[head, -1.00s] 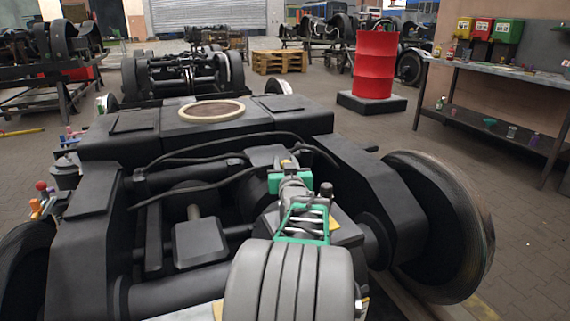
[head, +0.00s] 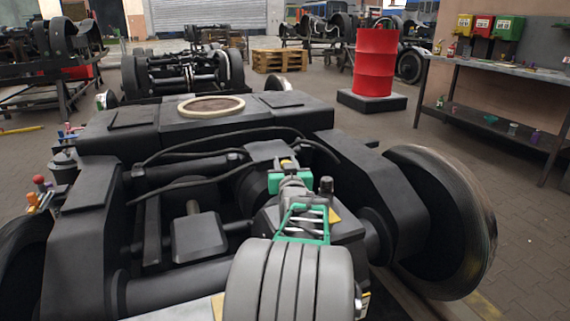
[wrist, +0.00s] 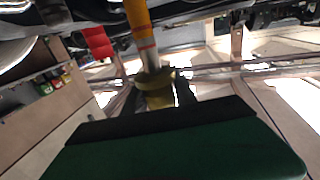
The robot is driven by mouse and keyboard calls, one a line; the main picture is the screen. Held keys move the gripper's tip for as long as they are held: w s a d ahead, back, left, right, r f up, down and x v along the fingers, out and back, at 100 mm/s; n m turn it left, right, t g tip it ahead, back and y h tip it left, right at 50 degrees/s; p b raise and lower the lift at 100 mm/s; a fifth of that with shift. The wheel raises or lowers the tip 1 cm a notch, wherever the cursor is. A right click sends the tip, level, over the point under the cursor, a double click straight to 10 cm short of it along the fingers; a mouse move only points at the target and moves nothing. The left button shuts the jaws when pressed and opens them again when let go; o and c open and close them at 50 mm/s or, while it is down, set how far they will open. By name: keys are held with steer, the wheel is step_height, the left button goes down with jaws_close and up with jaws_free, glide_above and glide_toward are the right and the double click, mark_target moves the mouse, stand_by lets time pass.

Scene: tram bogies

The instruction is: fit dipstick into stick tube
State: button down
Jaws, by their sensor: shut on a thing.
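My gripper (head: 290,170) is the green-bodied end of my grey arm, over the middle of the near black bogie. In the wrist view my gripper (wrist: 158,95) has its dark fingers shut on the brass-yellow knob and collar of the dipstick (wrist: 156,80). In the head view a small yellow bit of the dipstick (head: 287,162) shows just beyond the green body. A yellow shaft with a red band (wrist: 143,38) and a grey neck lines up with the collar. I cannot tell whether this shaft is the stick tube or part of the dipstick. My arm hides the spot below.
The bogie frame (head: 95,190) fills the foreground, with black hoses (head: 215,150) crossing close to my gripper. A large wheel (head: 440,220) stands at right. A red drum (head: 375,62) and a workbench (head: 500,72) stand farther back, with clear floor between them and the bogie.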

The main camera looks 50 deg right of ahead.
steer(key=shift+f+b, duration=1.65)
steer(key=shift+f, duration=0.7)
steer(key=shift+f, duration=1.15)
steer(key=c, duration=0.9)
jaws_free()
steer(key=p+v, duration=0.2)
steer(key=v, duration=0.5)
steer(key=shift+s+a, duration=0.3)
